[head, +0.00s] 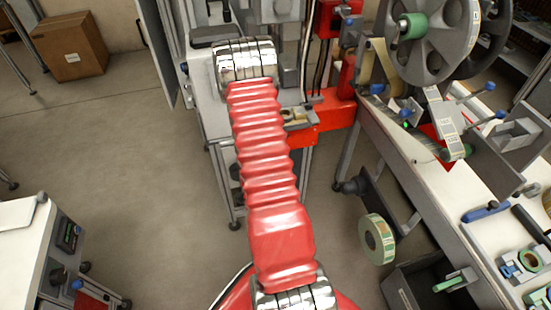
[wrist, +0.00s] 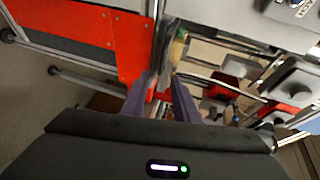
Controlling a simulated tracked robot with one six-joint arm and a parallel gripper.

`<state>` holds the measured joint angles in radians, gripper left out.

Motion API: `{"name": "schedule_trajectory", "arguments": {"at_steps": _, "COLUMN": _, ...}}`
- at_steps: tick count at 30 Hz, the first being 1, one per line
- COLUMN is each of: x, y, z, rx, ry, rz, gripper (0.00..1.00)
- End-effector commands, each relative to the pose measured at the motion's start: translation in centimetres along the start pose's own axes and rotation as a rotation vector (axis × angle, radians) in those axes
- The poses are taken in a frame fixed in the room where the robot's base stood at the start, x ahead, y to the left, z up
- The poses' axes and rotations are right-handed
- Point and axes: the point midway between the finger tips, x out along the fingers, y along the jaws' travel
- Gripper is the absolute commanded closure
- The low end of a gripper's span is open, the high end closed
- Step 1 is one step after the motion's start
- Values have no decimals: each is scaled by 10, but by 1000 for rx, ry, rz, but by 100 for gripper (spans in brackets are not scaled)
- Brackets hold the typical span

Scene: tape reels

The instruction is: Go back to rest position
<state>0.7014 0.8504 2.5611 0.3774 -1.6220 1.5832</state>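My gripper (wrist: 161,86) shows in the wrist view as two purple-grey fingers standing apart, with a gap between them. I see nothing held in the gap; a red machine part shows beyond it. In the head view my red ribbed arm stretches away from me towards the machine at the back, and my gripper cannot be made out past the silver joint. A large grey reel disc (head: 425,40) with a green hub is at upper right.
A white worktable (head: 440,205) with tools runs along the right, with a dark bin (head: 405,290) below. A red panel (wrist: 85,35) is close to my gripper. A white cabinet (head: 25,245) stands at left, a cardboard box (head: 72,47) behind. Floor at left centre is clear.

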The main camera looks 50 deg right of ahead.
Motion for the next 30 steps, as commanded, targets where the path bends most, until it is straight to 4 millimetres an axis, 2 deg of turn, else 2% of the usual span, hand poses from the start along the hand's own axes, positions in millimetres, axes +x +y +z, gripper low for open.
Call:
{"name": "schedule_trajectory", "arguments": {"at_steps": 16, "x": 0, "y": 3, "z": -2, "rx": -44, "ry": 4, "rz": 13, "gripper": 73}}
{"name": "schedule_trajectory", "arguments": {"at_steps": 20, "x": -1, "y": 28, "z": -1, "rx": -142, "ry": -8, "rz": 113, "gripper": 73}}
{"name": "schedule_trajectory", "arguments": {"at_steps": 23, "x": -6, "y": 56, "z": 2, "rx": -233, "ry": -36, "rz": 224, "gripper": 73}}
{"name": "schedule_trajectory", "arguments": {"at_steps": 27, "x": -18, "y": 97, "z": 7, "rx": -362, "ry": -102, "rz": 390, "gripper": 73}}
{"name": "schedule_trajectory", "arguments": {"at_steps": 30, "x": -28, "y": 116, "z": 11, "rx": -444, "ry": -159, "rz": 488, "gripper": 73}}
